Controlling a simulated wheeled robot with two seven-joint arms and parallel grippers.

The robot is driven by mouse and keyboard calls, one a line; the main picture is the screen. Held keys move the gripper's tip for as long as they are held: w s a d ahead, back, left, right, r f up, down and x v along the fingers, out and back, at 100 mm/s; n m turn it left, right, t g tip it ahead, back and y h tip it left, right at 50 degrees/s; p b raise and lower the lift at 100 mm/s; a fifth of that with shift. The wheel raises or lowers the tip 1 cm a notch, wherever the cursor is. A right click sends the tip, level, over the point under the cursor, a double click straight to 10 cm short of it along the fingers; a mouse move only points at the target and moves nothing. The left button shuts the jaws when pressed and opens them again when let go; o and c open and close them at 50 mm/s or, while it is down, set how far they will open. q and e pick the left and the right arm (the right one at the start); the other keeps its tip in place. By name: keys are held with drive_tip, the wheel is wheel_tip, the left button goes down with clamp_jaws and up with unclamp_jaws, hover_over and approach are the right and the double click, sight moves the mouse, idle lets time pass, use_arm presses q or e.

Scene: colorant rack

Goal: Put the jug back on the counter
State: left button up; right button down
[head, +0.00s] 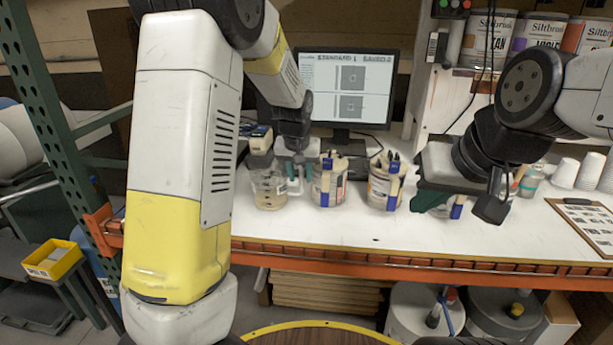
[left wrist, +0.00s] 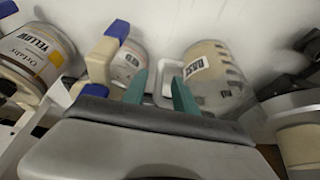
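The clear jug (head: 268,188) with measuring marks stands upright on the white counter (head: 330,232), left of the row of cans. In the left wrist view the jug (left wrist: 218,62) carries a BASE label, and its pale handle faces my gripper. My left gripper (head: 295,172) is at the jug's right side, beside the handle. In the left wrist view its two teal fingers (left wrist: 160,92) stand apart with the handle between them. I see no clear grip on it.
Taped colorant cans (head: 327,182) and (head: 383,185) stand just right of the jug; a YELLOW can (left wrist: 32,58) shows in the left wrist view. A monitor (head: 350,85) stands behind. Cups (head: 565,173) and a clipboard (head: 590,225) are at right. The counter's front strip is clear.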

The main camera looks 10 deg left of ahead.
use_arm(q)
drive_tip(key=v, duration=0.9)
drive_tip(key=s+a+r+h, duration=0.1)
drive_tip(key=s+a+r, duration=0.1)
drive_tip(key=s, duration=1.1)
drive_tip(key=s+a+r+t+h, duration=0.1)
drive_tip(key=s+a+r, duration=0.2)
drive_tip(key=s, duration=1.1)
drive_tip(key=shift+t, duration=0.3)
